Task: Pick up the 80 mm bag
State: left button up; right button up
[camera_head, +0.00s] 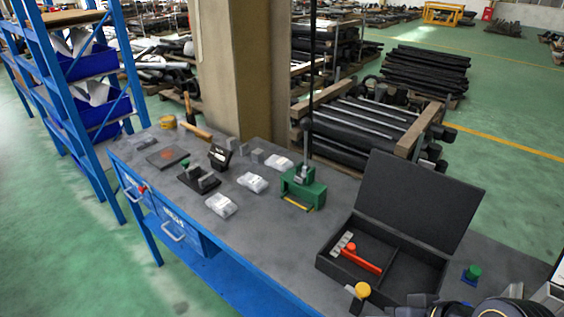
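Three small white-clear plastic bags lie on the dark bench top: a near bag (221,205), a middle bag (252,182) and a far bag (279,162). They lie in a slanting row, apart from one another. No size marking can be read, so I cannot tell which is the 80 mm bag. A dark part that looks like my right arm (490,308) shows at the bottom right edge, cut off by the frame, well away from the bags. Its fingertips cannot be made out. My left gripper is not in view.
A green stand (303,190) with a tall rod stands right of the bags. An open black case (335,268) holds a red-handled tool (362,260). Dark blocks (199,180) and a hammer (196,131) lie left. Bare bench lies between near bag and case.

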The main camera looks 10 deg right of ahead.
aim_at(255, 183)
jog(key=i+j, duration=0.15)
jog(key=j, duration=0.15)
jog(key=i+j+u, duration=0.1)
jog(key=j, duration=0.2)
jog(key=i+j, duration=0.3)
jog(key=i, duration=0.15)
jog(key=i+j, duration=0.3)
jog(key=i, duration=0.15)
jog(key=u, duration=0.05)
